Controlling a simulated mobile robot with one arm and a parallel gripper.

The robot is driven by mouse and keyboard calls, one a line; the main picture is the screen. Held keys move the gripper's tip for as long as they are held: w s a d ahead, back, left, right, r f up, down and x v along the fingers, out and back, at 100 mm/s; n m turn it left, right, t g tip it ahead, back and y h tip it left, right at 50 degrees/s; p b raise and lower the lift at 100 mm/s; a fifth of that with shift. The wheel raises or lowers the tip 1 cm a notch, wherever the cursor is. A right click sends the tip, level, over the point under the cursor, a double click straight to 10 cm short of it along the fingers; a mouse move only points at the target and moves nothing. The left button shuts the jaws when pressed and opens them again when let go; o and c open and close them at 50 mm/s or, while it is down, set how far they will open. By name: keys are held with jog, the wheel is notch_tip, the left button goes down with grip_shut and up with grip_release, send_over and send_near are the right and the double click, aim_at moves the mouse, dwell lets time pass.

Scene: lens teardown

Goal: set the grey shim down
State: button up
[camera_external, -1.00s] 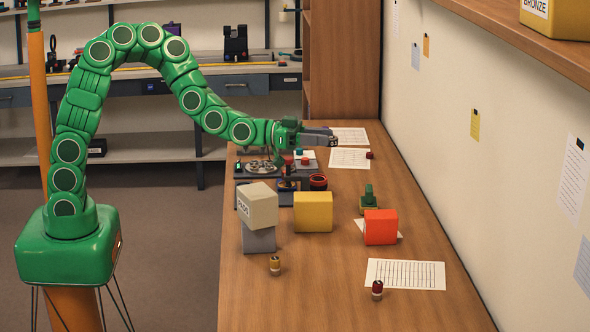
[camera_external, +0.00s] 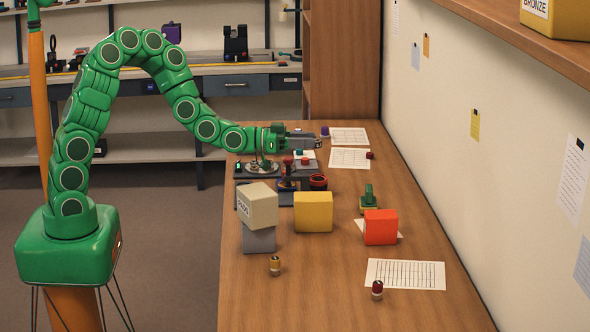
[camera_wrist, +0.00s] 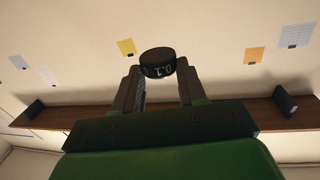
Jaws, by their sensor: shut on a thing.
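My gripper (camera_external: 312,140) is over the far part of the wooden bench in the external view. In the wrist view its two fingers (camera_wrist: 159,74) are shut on a short, dark round disc (camera_wrist: 158,62), which I take to be the grey shim. Its side carries light markings that look like "0.1". The disc sits between the fingertips, with nothing seen touching it from outside.
The bench (camera_external: 330,270) holds a yellow block (camera_external: 313,212), an orange block (camera_external: 380,227) and a cream block (camera_external: 258,204) on a grey one.

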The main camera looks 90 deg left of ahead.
jog(key=s+a+f+n+y, duration=0.2)
jog(key=s+a+f, duration=0.4)
jog(key=s+a, duration=0.4)
jog(key=s+a+f+n+y, duration=0.2)
jog(key=s+a+f+y, duration=0.2)
jog(key=a, duration=1.2)
jog(key=s+f, duration=0.3)
jog(key=s, duration=0.3)
jog(key=shift+s+a+f+y, duration=0.15)
jog(key=shift+s+a+y, duration=0.1)
jog(key=shift+a+y, duration=0.15)
jog(key=shift+d, duration=0.1)
jog(key=shift+f, duration=4.8)
jog(key=shift+f, duration=0.2)
jog(key=o, duration=1)
jog(key=shift+o, duration=0.2)
